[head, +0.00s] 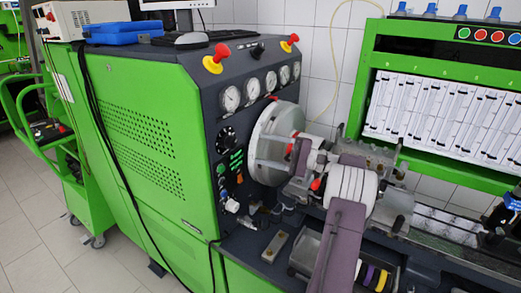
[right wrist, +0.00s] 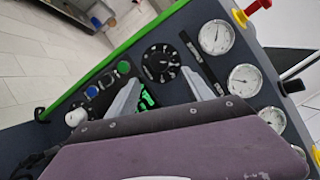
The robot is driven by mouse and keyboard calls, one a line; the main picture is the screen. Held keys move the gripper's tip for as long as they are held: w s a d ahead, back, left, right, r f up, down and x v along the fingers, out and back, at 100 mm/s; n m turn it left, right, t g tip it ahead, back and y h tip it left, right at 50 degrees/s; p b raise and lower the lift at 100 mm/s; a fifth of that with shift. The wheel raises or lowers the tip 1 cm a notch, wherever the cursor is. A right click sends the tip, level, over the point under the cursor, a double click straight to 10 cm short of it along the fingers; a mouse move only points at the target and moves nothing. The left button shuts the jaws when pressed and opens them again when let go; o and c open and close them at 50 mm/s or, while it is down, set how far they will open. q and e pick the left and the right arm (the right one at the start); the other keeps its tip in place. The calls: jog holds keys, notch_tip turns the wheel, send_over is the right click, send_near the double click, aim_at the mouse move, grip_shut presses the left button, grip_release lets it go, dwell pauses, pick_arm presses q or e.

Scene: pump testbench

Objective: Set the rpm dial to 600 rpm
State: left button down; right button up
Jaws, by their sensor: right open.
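The rpm dial is most likely the round black dial (head: 226,140) with white marks on the dark front panel, below the gauges. It also shows in the right wrist view (right wrist: 160,62), just beyond and between my fingertips. Its setting is too small to read. My right gripper (head: 262,153) is in front of the panel, to the right of the dial in the head view, against the big pale flywheel. In the right wrist view its two grey fingers (right wrist: 165,90) are apart with nothing held between them. My left gripper is not in view.
Several white gauges (head: 230,98) sit above the dial. The pale flywheel (head: 262,130) stands to the right. Red and yellow emergency knobs (head: 213,63) stick up from the bench top.

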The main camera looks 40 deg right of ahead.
jog(key=m, duration=0.3)
jog(key=m+t+h, duration=0.6)
jog(key=m+t, duration=0.1)
jog(key=m, duration=1.1)
send_near(234, 145)
jog(key=shift+n, duration=0.3)
jog(key=p+x, duration=0.3)
jog(key=x, duration=0.5)
jog(key=shift+w+a+r+p, duration=0.1)
jog(key=shift+w+p, duration=0.2)
jog(key=shift+w, duration=0.35)
jog(key=shift+c, duration=0.2)
